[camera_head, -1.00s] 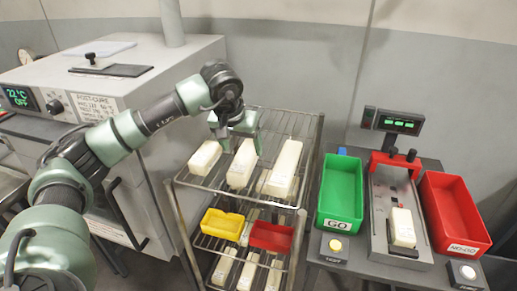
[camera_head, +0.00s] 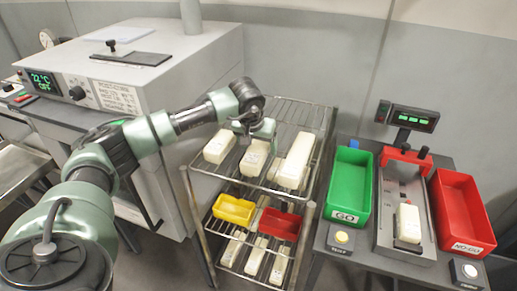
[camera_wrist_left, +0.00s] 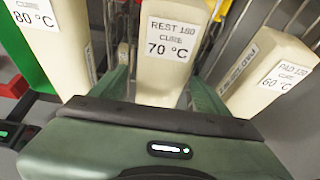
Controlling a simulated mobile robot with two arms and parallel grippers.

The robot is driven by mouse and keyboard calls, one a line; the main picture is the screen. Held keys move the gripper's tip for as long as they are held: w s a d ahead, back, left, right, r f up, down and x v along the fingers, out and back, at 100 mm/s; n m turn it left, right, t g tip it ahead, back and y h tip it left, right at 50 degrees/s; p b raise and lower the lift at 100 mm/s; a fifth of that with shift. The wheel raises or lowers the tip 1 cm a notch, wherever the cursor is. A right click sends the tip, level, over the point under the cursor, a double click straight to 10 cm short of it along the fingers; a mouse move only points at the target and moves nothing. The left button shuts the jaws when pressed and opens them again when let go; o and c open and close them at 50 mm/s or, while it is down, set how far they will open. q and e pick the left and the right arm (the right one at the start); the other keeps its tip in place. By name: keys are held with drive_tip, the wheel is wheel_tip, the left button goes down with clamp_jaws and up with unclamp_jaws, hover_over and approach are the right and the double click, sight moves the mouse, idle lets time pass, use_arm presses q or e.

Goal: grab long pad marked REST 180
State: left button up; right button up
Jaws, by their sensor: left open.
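The long cream pad marked REST 180, CURE 70 °C (camera_wrist_left: 168,50) is in the middle of the left wrist view. In the head view it is the middle pad (camera_head: 254,160) on the rack's top shelf. My left gripper (camera_head: 258,132) is over this pad's far end and hides part of it. In the left wrist view my left gripper (camera_wrist_left: 163,85) is open, with one green finger on each side of the pad. I cannot tell whether the fingers touch it. My right gripper is not in view.
A pad marked 80 °C (camera_wrist_left: 60,45) and one marked CURE 60 °C (camera_wrist_left: 268,78) flank it closely. The wire rack (camera_head: 325,128) holds yellow (camera_head: 233,210) and red (camera_head: 278,224) bins and more pads below. A green GO bin (camera_head: 350,185) stands right of the rack.

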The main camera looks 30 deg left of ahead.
use_arm(q)
drive_tip(key=c, duration=1.5)
